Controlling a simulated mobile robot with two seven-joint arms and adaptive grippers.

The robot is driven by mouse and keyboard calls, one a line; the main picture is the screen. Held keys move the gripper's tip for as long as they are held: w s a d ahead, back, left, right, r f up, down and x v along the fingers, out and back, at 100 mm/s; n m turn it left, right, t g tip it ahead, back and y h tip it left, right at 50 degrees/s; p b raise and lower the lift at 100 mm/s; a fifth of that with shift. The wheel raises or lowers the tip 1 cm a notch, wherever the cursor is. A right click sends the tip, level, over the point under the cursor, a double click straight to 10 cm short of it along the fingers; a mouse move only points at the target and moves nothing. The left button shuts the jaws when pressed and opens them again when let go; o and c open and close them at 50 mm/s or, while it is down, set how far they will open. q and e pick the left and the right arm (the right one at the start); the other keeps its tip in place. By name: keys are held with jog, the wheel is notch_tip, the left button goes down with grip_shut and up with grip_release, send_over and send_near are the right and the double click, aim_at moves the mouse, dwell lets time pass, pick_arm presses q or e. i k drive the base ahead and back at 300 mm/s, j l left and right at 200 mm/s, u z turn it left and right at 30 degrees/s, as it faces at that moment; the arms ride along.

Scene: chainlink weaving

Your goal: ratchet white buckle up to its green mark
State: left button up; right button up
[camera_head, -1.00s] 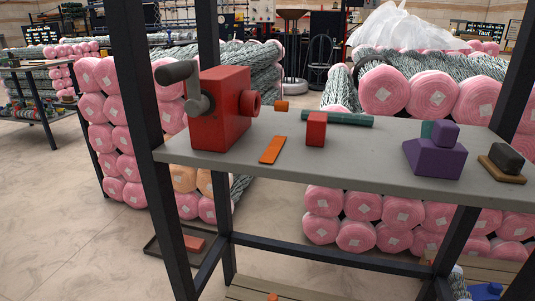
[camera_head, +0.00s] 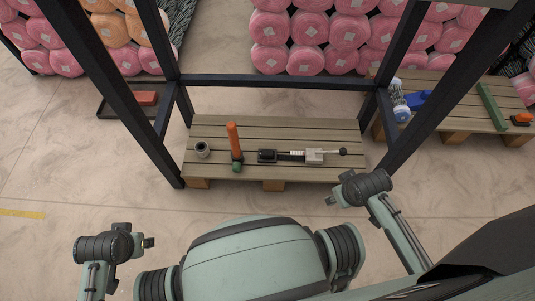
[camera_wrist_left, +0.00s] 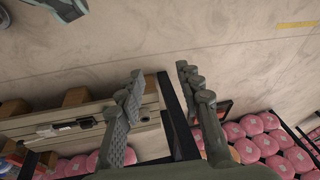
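A white buckle (camera_head: 314,156) sits on a dark strap or bar that lies along the slatted wooden pallet (camera_head: 215,182) low between the frame posts. A black block (camera_head: 267,156) is at the strap's left end, and a thin rod with a dark knob is at its right. I cannot make out a green mark on the strap. My left gripper (camera_head: 148,242) is at the lower left, well away from the pallet; in the left wrist view (camera_wrist_left: 160,72) its fingers are apart and empty. My right gripper (camera_head: 332,201) is just in front of the pallet's right end; its fingers are too small to judge.
An orange-handled tool (camera_head: 234,142) with a green end and a grey ring (camera_head: 202,149) lie left of the buckle. Dark posts (camera_head: 158,140) flank the pallet. A second pallet (camera_head: 450,105) stands at right. Open floor lies left.

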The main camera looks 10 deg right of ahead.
aim_at(343, 152)
jog(key=z, duration=1.15)
